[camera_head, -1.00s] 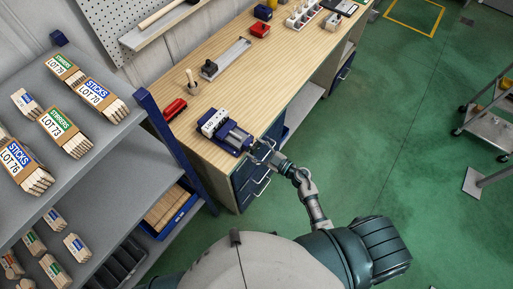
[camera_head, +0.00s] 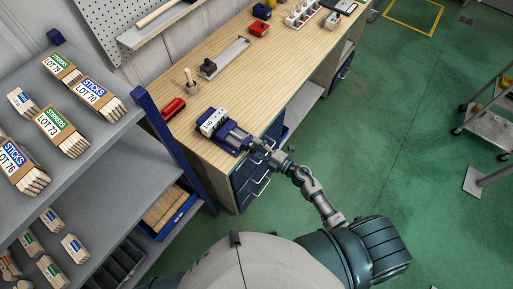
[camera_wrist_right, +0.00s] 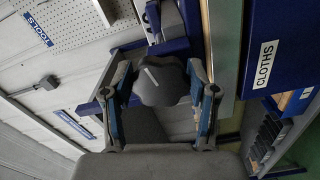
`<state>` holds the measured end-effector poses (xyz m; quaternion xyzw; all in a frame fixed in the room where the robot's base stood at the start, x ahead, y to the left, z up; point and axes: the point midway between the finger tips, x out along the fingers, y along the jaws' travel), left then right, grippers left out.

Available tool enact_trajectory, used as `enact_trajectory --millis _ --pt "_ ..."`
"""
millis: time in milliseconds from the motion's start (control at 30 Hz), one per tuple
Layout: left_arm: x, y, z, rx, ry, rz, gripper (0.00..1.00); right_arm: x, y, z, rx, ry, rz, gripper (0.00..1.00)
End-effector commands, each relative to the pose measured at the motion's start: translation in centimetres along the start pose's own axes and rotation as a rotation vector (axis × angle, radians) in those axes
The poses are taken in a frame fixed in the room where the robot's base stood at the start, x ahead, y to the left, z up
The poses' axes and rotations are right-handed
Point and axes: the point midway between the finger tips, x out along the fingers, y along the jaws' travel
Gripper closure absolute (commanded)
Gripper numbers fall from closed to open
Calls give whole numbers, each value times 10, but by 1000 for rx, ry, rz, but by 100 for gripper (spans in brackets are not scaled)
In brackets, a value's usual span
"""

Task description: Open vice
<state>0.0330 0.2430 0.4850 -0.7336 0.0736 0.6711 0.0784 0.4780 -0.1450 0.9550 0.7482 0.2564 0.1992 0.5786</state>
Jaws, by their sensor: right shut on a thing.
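The blue vice (camera_head: 228,133) with a white block-like top and a grey cylindrical part sits at the near edge of the wooden workbench. My right gripper (camera_head: 264,146) is at the vice's front end, just beyond the bench edge. In the right wrist view a dark grey lobed knob (camera_wrist_right: 160,86) with a white line on its face sits between the two blue-padded fingers. The gripper is shut on this knob, with the vice's blue body behind it. How far the vice jaws are apart cannot be made out. My left gripper is not in view.
A grey shelf (camera_head: 112,167) with packs of sticks stands at the left. Drawers with handles are below the vice.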

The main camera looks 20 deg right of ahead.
Motion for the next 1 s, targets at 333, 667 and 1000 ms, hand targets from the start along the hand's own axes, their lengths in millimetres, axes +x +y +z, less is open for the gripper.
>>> enact_trajectory --millis 333,667,1000 --pt "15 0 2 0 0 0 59 -1 -4 0 -330 3 -5 76" --pt "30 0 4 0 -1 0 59 -1 -4 -1 -643 4 -8 76" --pt "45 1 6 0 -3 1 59 -2 -5 -2 -962 8 -10 76"
